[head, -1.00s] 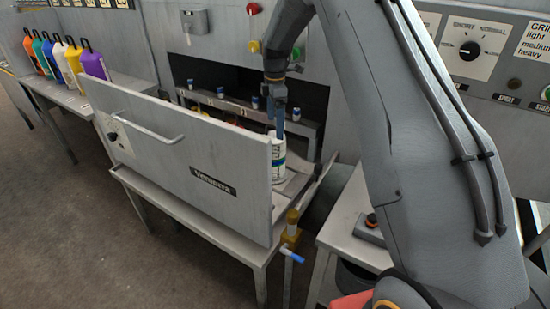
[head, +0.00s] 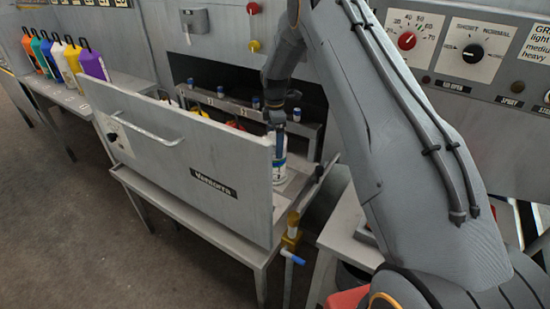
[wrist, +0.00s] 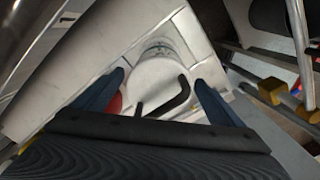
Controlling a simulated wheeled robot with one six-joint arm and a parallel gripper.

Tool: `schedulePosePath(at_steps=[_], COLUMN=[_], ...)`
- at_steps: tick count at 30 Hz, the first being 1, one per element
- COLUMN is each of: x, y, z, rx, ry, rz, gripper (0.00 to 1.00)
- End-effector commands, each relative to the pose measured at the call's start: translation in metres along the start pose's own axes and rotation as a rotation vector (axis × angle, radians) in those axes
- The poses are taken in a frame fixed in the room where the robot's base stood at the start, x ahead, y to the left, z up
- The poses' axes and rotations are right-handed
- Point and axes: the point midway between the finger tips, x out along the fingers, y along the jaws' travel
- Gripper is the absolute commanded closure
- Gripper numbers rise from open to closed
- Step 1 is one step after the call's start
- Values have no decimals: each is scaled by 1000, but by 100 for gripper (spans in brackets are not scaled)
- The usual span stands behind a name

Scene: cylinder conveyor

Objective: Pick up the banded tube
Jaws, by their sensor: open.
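The banded tube (head: 280,172) is a white cylinder with dark markings. It stands upright on the metal tray behind the raised grey panel, which hides part of it in the head view. The wrist view shows its round white end (wrist: 155,85) with a black hooked handle (wrist: 172,100). My gripper (head: 279,140) is at the top of the tube. In the wrist view my gripper (wrist: 159,78) is open, with one blue finger on each side of the white end. I cannot tell whether either finger touches it.
The grey panel (head: 185,160) stands close to the left of the tube. A dark machine opening (head: 240,85) with small blue-capped cylinders lies behind. A yellow and blue valve (head: 292,240) sits at the tray's front corner. Several coloured bottles (head: 60,60) stand on a bench far left.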

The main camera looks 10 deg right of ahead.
Motion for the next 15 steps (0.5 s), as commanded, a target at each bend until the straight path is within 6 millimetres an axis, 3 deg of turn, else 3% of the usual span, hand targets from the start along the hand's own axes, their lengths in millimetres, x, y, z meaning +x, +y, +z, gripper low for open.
schedulePosePath(at_steps=[6,15], x=[1,0], y=[0,0], z=[-1,-1], rx=[-1,-2], ry=[0,0], rz=[1,1], gripper=[9,58])
